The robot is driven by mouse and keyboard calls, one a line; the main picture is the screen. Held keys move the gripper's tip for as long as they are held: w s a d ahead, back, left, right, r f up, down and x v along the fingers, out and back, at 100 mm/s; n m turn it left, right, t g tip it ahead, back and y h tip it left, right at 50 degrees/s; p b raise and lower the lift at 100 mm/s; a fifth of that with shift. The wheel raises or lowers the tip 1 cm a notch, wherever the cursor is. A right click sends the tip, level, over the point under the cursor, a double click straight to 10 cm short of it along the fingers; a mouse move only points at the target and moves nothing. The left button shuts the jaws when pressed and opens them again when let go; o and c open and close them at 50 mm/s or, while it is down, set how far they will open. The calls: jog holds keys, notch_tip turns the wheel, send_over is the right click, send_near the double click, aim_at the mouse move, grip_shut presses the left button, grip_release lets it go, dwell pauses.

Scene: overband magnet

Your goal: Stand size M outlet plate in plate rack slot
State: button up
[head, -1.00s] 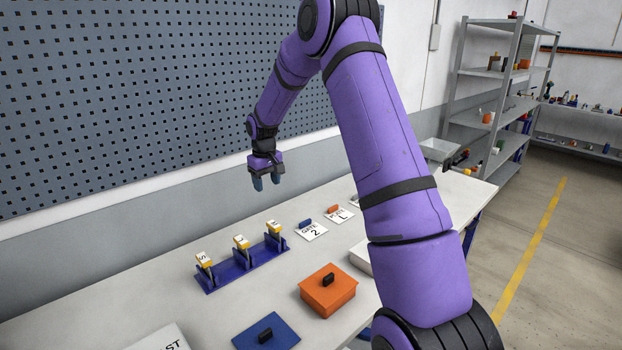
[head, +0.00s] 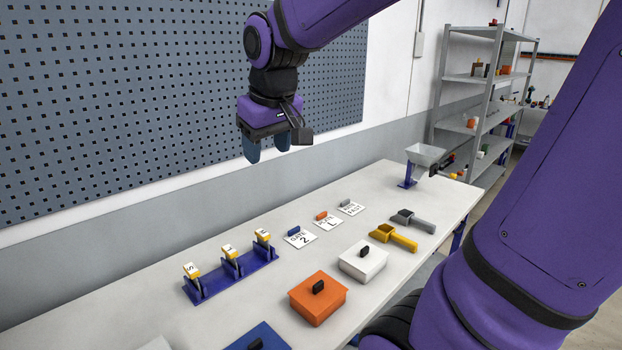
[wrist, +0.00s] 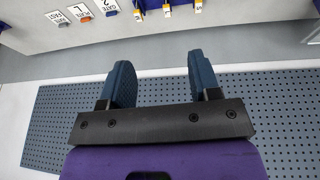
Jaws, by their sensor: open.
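A blue plate rack (head: 236,282) stands on the bench, left of the middle in the head view. Three yellow-topped pieces with white letter labels stand in a row on it: a left one (head: 192,270), a middle one (head: 229,252) and a right one (head: 262,237). My gripper (head: 268,148) is open and empty, high above the back of the bench, fingers pointing down. Its two blue fingers are apart in the wrist view (wrist: 161,84), with nothing between them.
Behind the bench (head: 160,318) is a pegboard wall (head: 150,110). Lettered cards (head: 300,238) lie right of the rack. An orange lidded box (head: 318,298), a white box (head: 363,262), a yellow scoop (head: 393,237), a grey scoop (head: 413,220) and a hopper (head: 426,155) also stand there.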

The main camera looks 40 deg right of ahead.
jog(key=s+a+f+t, duration=0.1)
jog(key=s+a, duration=0.1)
jog(key=s, duration=1.2)
jog(key=shift+a+y, duration=0.15)
jog(key=shift+y, duration=0.25)
jog(key=shift+w+f, duration=0.1)
